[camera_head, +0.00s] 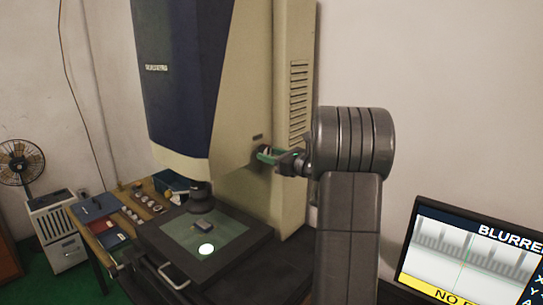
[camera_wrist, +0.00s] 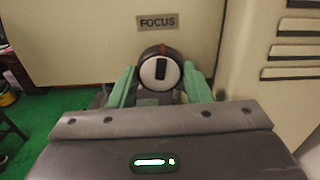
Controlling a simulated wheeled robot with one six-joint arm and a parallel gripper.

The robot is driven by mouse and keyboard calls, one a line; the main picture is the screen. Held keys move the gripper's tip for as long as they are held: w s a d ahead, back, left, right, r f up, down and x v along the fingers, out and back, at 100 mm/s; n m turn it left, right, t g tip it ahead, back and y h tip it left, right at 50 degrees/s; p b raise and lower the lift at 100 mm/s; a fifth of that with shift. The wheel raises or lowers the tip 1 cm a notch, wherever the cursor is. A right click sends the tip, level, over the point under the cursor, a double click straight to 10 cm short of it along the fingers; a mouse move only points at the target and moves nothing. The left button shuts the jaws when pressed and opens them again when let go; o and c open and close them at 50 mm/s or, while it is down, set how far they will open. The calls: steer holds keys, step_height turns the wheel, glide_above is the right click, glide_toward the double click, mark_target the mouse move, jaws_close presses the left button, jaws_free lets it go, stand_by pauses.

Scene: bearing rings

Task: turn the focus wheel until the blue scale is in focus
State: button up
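The focus wheel (camera_wrist: 160,70) is a round dark knob with a pale face, a black bar and a red mark at its top. It sits on the cream machine side under a FOCUS label (camera_wrist: 158,22). My gripper (camera_wrist: 160,75) has its two green fingers apart, one on each side of the wheel; I see no clear contact. In the head view my gripper (camera_head: 268,155) is at the wheel, which it mostly hides. The screen (camera_head: 470,255) at lower right shows a pale grey scale with a green line, text starting "BLURRE", and a yellow bar starting "NO".
The tall blue and cream machine (camera_head: 185,80) stands behind its dark stage (camera_head: 165,255) with a lit glass plate. A wooden bench (camera_head: 160,187) with small rings and boxes is at left. A fan (camera_head: 20,160) stands on a white cabinet at far left.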

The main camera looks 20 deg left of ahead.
steer(key=shift+f+m+b, duration=0.1)
steer(key=shift+m+b, duration=0.2)
steer(key=shift+b, duration=0.15)
steer(key=m+b, duration=0.5)
steer(key=m, duration=0.3)
steer(key=m+p, duration=0.1)
steer(key=m, duration=0.4)
steer(key=shift+r, duration=0.2)
steer(key=shift+m+p, duration=0.95)
steer(key=shift+m, duration=1.85)
steer(key=shift+f, duration=0.1)
steer(key=o, duration=1)
